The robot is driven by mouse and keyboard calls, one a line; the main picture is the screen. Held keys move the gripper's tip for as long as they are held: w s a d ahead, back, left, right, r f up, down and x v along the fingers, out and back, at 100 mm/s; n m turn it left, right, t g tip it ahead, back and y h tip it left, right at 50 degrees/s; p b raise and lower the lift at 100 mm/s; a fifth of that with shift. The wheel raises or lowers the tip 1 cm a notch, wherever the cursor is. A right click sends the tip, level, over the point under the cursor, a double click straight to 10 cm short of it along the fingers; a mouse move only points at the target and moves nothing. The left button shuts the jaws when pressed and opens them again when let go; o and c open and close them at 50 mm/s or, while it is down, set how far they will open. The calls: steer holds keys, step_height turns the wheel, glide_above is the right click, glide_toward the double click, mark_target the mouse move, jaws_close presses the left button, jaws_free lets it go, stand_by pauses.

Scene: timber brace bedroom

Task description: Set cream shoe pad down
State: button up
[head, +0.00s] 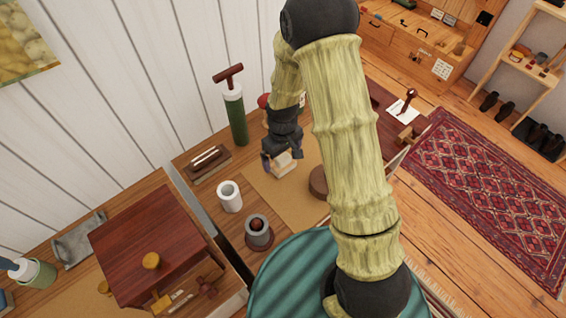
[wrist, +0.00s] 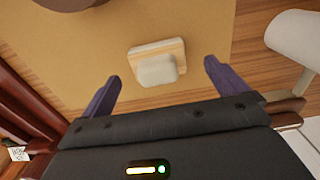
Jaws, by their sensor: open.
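The cream shoe pad (wrist: 157,70) is a soft-edged pale block with a light wooden backing. In the wrist view it lies on the tan mat (wrist: 200,20), ahead of and between my fingers. In the head view the pad (head: 284,165) sits on the mat (head: 262,193), just below my gripper (head: 282,160). My gripper in the wrist view (wrist: 160,80) is open, with its purple fingers apart on either side and a gap to the pad. In the head view my gripper partly covers the pad's upper edge.
A white cup (head: 229,196), a grey pot with a brown ball (head: 258,232) and a dark round block (head: 319,182) stand near the mat. A tall green pump (head: 236,115) stands behind. Bare mat lies left of the dark block.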

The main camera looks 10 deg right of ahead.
mark_target(283, 157)
step_height(283, 157, down, 4)
steer(key=shift+w+d+f+p, duration=0.1)
steer(key=shift+w+p, duration=0.05)
steer(key=shift+p, duration=0.2)
steer(key=shift+c, duration=0.2)
steer(key=c, duration=1.2)
step_height(283, 157, up, 10)
steer(key=shift+r+b, duration=0.1)
steer(key=shift+b, duration=0.45)
